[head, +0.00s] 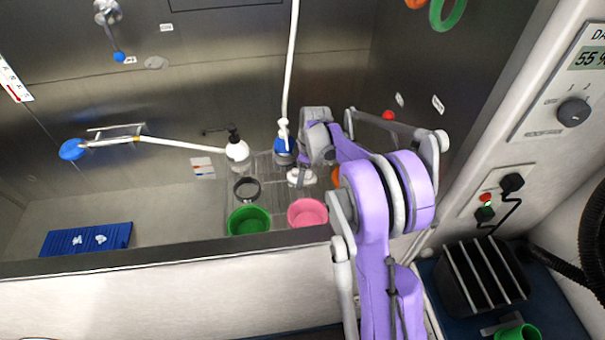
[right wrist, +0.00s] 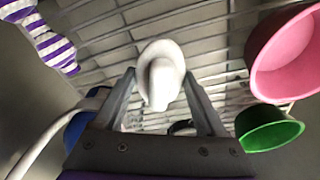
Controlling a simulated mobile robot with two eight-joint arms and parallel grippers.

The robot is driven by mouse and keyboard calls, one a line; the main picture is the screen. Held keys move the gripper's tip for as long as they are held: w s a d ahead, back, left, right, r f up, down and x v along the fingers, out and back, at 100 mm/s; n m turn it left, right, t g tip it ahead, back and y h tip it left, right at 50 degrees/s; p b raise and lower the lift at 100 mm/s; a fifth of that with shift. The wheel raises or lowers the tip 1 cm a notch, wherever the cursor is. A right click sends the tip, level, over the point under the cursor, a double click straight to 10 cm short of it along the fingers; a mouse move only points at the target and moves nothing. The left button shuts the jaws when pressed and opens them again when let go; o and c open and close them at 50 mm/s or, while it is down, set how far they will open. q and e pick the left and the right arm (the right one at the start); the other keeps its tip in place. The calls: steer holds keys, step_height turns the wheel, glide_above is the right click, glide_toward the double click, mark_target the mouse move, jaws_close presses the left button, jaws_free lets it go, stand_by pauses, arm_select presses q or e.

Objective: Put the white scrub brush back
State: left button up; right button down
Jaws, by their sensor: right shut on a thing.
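The white scrub brush (head: 301,179) is at the wire rack in the tub, beyond the pink bowl, partly hidden by my arm. In the right wrist view the brush (right wrist: 160,75) shows its rounded white knob between my fingers. My right gripper (right wrist: 160,88) is shut on it. In the head view my purple right arm reaches over the tub edge, and its gripper (head: 303,163) is mostly hidden by the wrist. I cannot tell whether the brush touches the rack. My left gripper is not in view.
The wire rack (head: 268,192) also holds a green bowl (head: 249,220), pink bowl (head: 308,213), black ring (head: 247,188), and pump bottle (head: 237,150). A blue sprayer (head: 284,147) on a white hose is close left of my gripper. A purple-striped object (right wrist: 48,42) is near.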

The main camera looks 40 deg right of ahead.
mark_target(308, 172)
steer(key=shift+f, duration=0.1)
jaws_free()
step_height(308, 172, up, 12)
steer(key=s+d, duration=0.1)
steer(key=shift+s+p, duration=0.2)
steer(key=shift+p, duration=0.15)
stand_by(0.4)
